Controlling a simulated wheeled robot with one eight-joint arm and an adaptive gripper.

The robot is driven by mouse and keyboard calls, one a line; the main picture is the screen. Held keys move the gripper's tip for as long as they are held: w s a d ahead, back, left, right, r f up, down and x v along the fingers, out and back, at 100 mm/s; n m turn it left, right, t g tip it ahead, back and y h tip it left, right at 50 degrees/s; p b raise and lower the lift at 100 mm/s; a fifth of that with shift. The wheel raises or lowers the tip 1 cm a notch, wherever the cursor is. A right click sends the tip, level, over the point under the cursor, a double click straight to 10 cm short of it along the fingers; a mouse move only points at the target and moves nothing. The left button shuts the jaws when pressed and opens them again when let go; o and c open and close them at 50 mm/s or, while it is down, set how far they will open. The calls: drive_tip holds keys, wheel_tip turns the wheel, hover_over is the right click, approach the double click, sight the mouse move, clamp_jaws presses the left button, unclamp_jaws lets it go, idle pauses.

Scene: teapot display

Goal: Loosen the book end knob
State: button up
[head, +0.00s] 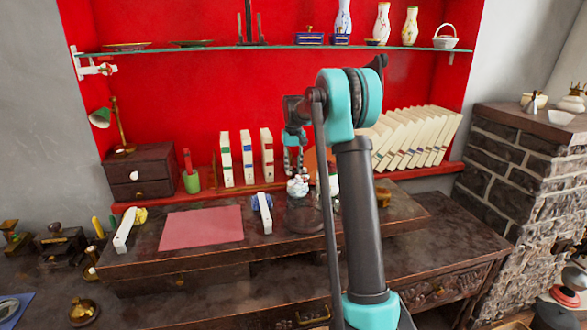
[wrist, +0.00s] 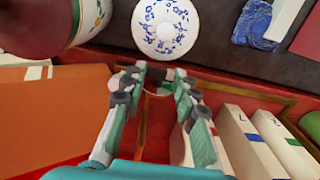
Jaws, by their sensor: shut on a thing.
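My gripper (wrist: 160,82) points down at the red shelf, and its fingers are drawn in around a small dark knob (wrist: 159,75). A pale ring shows just below it between the fingertips. Most of the knob and the rest of the book end are hidden by the fingers. In the head view my gripper (head: 293,168) hangs at the shelf's front, right of three upright cream books (head: 246,157). The knob cannot be made out in that view.
A dark red rounded vessel (wrist: 50,22) and an orange board (wrist: 55,108) lie left in the wrist view. Leaning books (head: 420,135) fill the shelf's right. A pink mat (head: 202,227) lies on the desk.

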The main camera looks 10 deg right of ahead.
clamp_jaws()
drive_tip(key=shift+a, duration=0.15)
drive_tip(key=h, duration=0.2)
drive_tip(key=a+h, duration=0.1)
drive_tip(key=h, duration=0.1)
drive_tip(key=shift+f, duration=0.1)
drive_tip(key=h, duration=0.2)
drive_tip(key=shift+a+f+t+h, duration=0.15)
drive_tip(key=shift+a+t+h, duration=0.1)
drive_tip(key=shift+t+h, duration=0.05)
drive_tip(key=shift+a+f+h, duration=0.1)
drive_tip(key=shift+f+h, duration=0.05)
drive_tip(key=shift+h, duration=0.8)
drive_tip(key=shift+a+f+h, duration=0.1)
drive_tip(key=shift+f+h, duration=0.05)
drive_tip(key=shift+h, duration=0.8)
drive_tip(key=shift+s, duration=0.1)
drive_tip(key=o, duration=0.9)
unclamp_jaws()
